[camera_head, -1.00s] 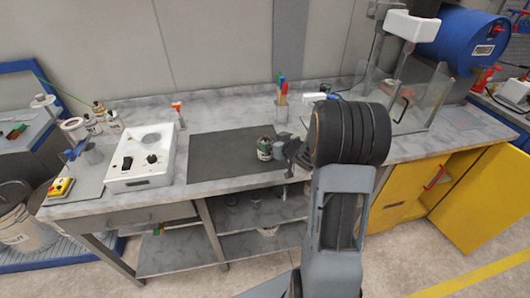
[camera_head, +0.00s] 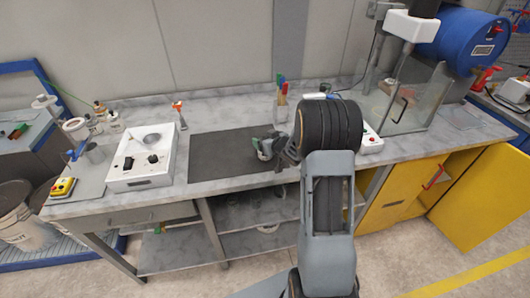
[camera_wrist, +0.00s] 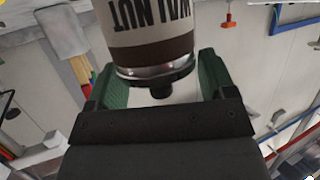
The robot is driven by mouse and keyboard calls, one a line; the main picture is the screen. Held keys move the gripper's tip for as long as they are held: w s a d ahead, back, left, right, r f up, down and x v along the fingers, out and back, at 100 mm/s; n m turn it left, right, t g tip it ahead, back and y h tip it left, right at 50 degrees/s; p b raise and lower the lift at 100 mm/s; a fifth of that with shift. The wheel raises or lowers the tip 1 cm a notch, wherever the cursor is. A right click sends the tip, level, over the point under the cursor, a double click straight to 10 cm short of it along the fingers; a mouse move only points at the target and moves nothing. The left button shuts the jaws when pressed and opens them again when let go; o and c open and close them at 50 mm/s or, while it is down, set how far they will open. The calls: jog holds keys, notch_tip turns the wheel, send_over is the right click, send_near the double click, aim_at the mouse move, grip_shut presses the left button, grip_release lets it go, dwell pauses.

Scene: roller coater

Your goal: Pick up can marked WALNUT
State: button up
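The WALNUT can (camera_wrist: 148,25) has a pale label with dark lettering and a dark brown band. It fills the upper middle of the wrist view, its lettering upside down there. My gripper (camera_wrist: 160,72) has one green finger on each side of the can's metal-rimmed end. The left finger meets the can's outline and the right is very close. Whether they press on it is unclear. In the head view the can (camera_head: 265,153) is at the mat's right part, partly covered by my gripper (camera_head: 268,145). I cannot tell whether it touches the mat.
The dark mat (camera_head: 215,150) lies on the grey bench. A white device with knobs (camera_head: 142,163) stands left of it. A cup of brushes (camera_head: 282,108) stands behind. A glass enclosure (camera_head: 415,100) is at the right. The mat's left part is clear.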

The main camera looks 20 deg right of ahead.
grip_shut()
dwell(0.5)
